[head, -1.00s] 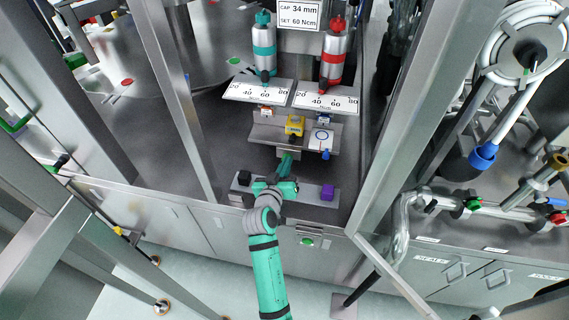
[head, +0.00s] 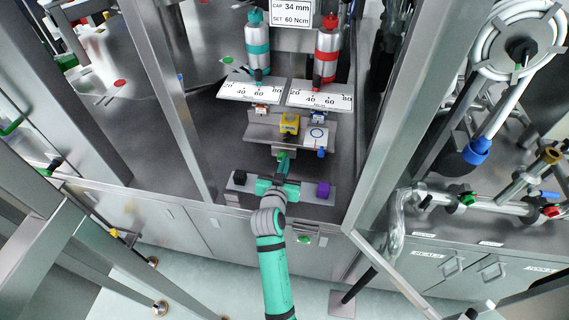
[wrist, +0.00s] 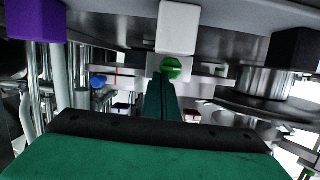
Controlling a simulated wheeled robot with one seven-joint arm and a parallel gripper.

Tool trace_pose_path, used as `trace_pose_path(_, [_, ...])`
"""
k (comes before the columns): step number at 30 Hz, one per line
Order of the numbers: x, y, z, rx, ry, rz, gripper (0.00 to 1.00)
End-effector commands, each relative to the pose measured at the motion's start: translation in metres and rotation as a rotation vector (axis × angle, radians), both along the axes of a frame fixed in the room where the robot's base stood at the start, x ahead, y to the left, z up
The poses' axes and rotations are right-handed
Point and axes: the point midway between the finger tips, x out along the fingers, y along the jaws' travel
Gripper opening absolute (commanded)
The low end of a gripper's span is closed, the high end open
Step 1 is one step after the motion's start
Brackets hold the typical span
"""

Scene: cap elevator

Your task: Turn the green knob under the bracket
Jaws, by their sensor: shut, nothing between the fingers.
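The green knob (wrist: 171,68) shows in the wrist view as a bright round green face below a white block (wrist: 178,28). It is a small green spot in the head view (head: 282,156), under the bracket (head: 262,133). My gripper (head: 283,166) points at it from the front with its fingers together and empty. In the wrist view the dark green fingers of my gripper (wrist: 160,82) reach up to just below and left of the knob, partly overlapping its lower edge. I cannot tell whether they touch it.
A front bar carries a dark block (head: 239,177) on the left and a purple block (head: 323,190) on the right of my gripper. A yellow button unit (head: 289,124) sits on the bracket. Two scales hang above, under a teal cylinder (head: 257,42) and a red one (head: 327,45).

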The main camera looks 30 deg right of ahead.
Motion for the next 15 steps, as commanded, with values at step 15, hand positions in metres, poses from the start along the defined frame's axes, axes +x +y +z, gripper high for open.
trace_pose_path(15, [0.001, 0.001, 0.033, -0.001, -0.003, -0.001, 0.0])
